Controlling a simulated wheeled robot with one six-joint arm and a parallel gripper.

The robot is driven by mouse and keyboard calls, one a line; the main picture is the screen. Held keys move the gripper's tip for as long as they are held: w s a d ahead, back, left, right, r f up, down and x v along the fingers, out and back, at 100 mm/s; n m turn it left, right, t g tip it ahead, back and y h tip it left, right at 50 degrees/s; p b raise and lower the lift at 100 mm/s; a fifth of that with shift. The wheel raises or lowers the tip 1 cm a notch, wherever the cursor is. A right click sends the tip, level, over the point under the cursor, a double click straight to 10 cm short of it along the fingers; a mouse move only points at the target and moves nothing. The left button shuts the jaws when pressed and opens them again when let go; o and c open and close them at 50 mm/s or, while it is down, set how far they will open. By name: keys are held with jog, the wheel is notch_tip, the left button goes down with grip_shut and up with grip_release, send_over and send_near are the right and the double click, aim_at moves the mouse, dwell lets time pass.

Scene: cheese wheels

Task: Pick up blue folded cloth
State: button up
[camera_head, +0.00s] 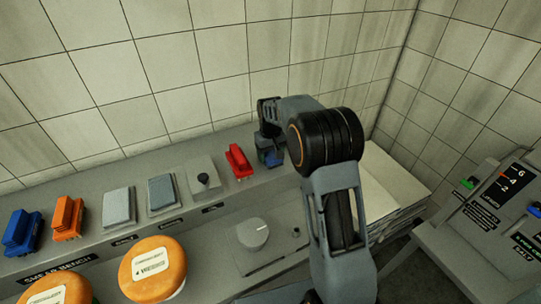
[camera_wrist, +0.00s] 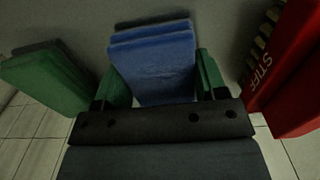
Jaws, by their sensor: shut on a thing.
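The blue folded cloth (camera_wrist: 155,65) is a layered blue stack between the two fingers of my gripper (camera_wrist: 160,85) in the wrist view. The fingers have green inner parts and press on its two sides. In the head view my gripper (camera_head: 268,148) is over the back shelf, right of a red brush, and a small blue patch of the cloth (camera_head: 271,158) shows below it. My arm hides part of that area. I cannot tell whether the cloth still touches the shelf.
The red brush (camera_head: 238,161), marked "STIFF" in the wrist view (camera_wrist: 285,75), is close on the right there. A green block (camera_wrist: 45,78) is close on the left. Grey pads, an orange brush (camera_head: 67,218) and a blue brush (camera_head: 22,232) line the shelf. Cheese wheels (camera_head: 153,268) stand in front.

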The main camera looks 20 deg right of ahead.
aim_at(270, 153)
jog(key=shift+r, duration=0.1)
jog(key=shift+r, duration=0.5)
notch_tip(270, 153, up, 2)
jog(key=shift+s+a+r+b, duration=0.1)
jog(key=shift+r+b, duration=0.05)
jog(key=shift+b, duration=0.15)
jog(key=s+a+r+b, duration=0.1)
jog(key=s+a+r, duration=0.1)
jog(key=s+r, duration=0.1)
jog(key=s+a+r+b, duration=0.1)
jog(key=s+a+r, duration=0.2)
jog(key=s, duration=0.1)
jog(key=s+a+r+b, duration=0.1)
jog(key=s+a+r, duration=0.1)
jog(key=s+r, duration=0.1)
jog(key=shift+s+a+r, duration=0.25)
jog(key=shift+s+a, duration=0.1)
jog(key=shift+s, duration=0.4)
